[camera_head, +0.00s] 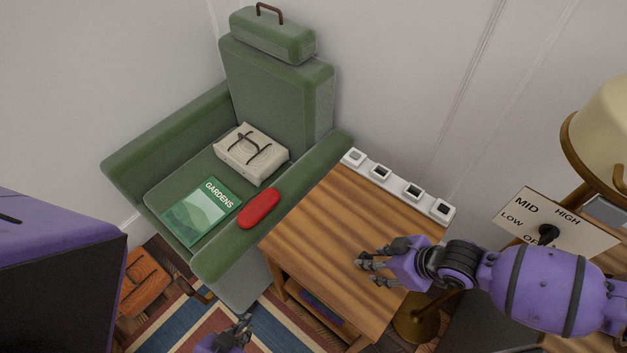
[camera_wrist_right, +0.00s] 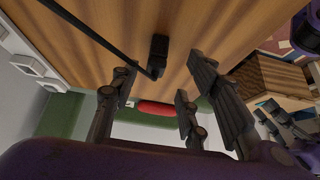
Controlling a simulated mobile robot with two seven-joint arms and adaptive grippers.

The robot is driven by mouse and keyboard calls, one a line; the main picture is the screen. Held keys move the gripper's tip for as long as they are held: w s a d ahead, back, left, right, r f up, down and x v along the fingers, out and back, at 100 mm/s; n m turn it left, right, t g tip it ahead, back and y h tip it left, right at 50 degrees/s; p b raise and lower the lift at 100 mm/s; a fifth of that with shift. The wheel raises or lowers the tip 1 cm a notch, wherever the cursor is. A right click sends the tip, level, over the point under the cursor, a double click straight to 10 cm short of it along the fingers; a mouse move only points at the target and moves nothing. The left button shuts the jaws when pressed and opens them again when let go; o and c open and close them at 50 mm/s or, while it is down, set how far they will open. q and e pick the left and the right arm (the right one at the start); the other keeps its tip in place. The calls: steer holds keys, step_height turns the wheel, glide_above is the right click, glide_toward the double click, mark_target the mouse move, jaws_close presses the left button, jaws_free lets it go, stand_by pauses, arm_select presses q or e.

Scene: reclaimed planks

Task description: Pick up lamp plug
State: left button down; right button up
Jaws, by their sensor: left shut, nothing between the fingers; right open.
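The lamp plug (camera_wrist_right: 159,52) shows in the right wrist view as a small black block with a thin black cord, over the wooden tabletop. My right gripper (camera_head: 367,266) is above the small table in the head view. Its fingers (camera_wrist_right: 160,82) are open, with the plug ahead of the gap between them and no grip on it. In the head view I cannot make out the plug near this hand. My left gripper (camera_head: 238,332) is low at the bottom edge, over the rug, shut and empty. It also shows at the right of the wrist view (camera_wrist_right: 285,122).
A white row of sockets (camera_head: 396,183) lies along the table's (camera_head: 318,215) back edge. A dial sign (camera_head: 555,222) and lamp (camera_head: 604,130) stand right. The table's left half is clear.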

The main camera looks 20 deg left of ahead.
mark_target(369, 258)
steer(key=x, duration=0.5)
steer(key=shift+w+d, duration=0.15)
steer(key=shift+w, duration=0.1)
jaws_close()
